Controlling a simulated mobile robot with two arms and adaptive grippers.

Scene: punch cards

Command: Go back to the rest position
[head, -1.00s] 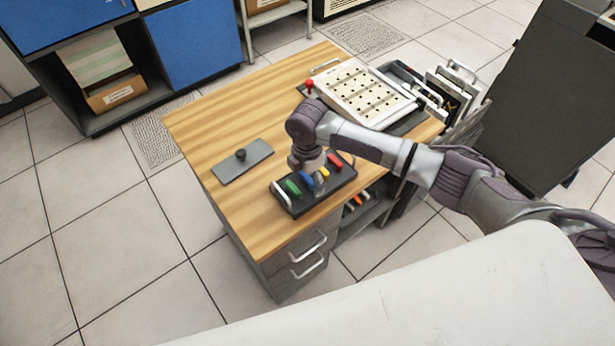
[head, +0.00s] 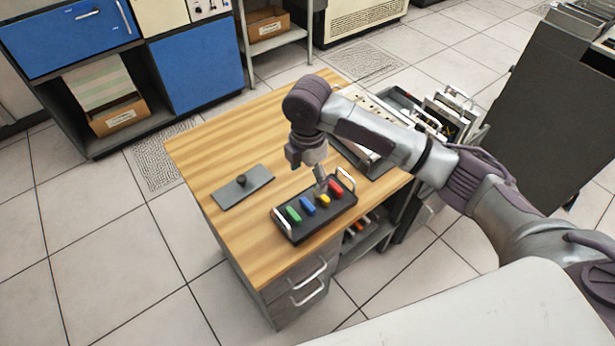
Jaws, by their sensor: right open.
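My right gripper (head: 321,186) hangs from my right arm above the black tray (head: 297,235) on the wooden desk. It points down, and its fingers show small near the tray's far side. I see nothing held in it. The tray has metal handles at its ends. In it lie a green piece (head: 293,214), a blue piece (head: 308,205), a yellow piece (head: 324,200) and a red piece (head: 336,187). My left gripper is out of view.
The wooden desk (head: 205,150) also bears a grey plate with a black knob (head: 243,187) at left. A punch-card device (head: 372,160) behind my arm is partly hidden. A dark cabinet (head: 545,115) stands at right. Blue cabinets (head: 200,62) stand at the back. Floor at left is clear.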

